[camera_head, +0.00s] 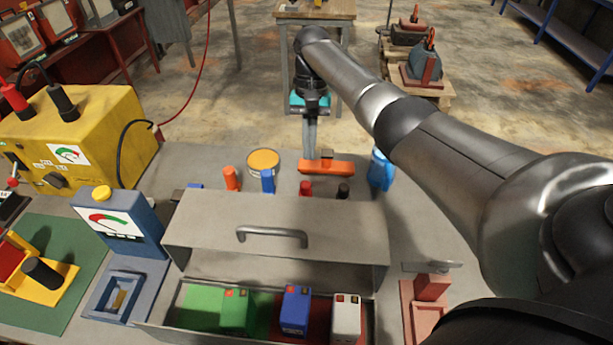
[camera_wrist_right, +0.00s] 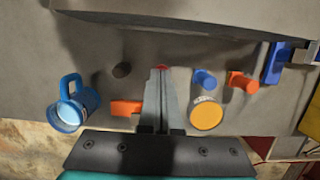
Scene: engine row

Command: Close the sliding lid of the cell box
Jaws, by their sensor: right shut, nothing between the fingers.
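The grey cell box (camera_head: 365,320) stands at the front of the bench. Its grey sliding lid (camera_head: 335,215), with a curved handle (camera_head: 272,236), sits toward the back, so the front of the box is uncovered. Green, blue and white cells (camera_head: 346,318) show inside. My right gripper (camera_head: 309,153) points down behind the lid, apart from it, beside an orange tool (camera_head: 327,167). Its fingers are together and empty; they also show in the right wrist view (camera_wrist_right: 163,75). My left gripper is not in view.
Behind the lid stand a blue mug (camera_head: 381,170), a round orange-topped tin (camera_head: 263,162) and several small coloured items. A blue meter (camera_head: 125,222) and a yellow tester (camera_head: 85,130) are at left. A red block (camera_head: 432,288) stands right of the box.

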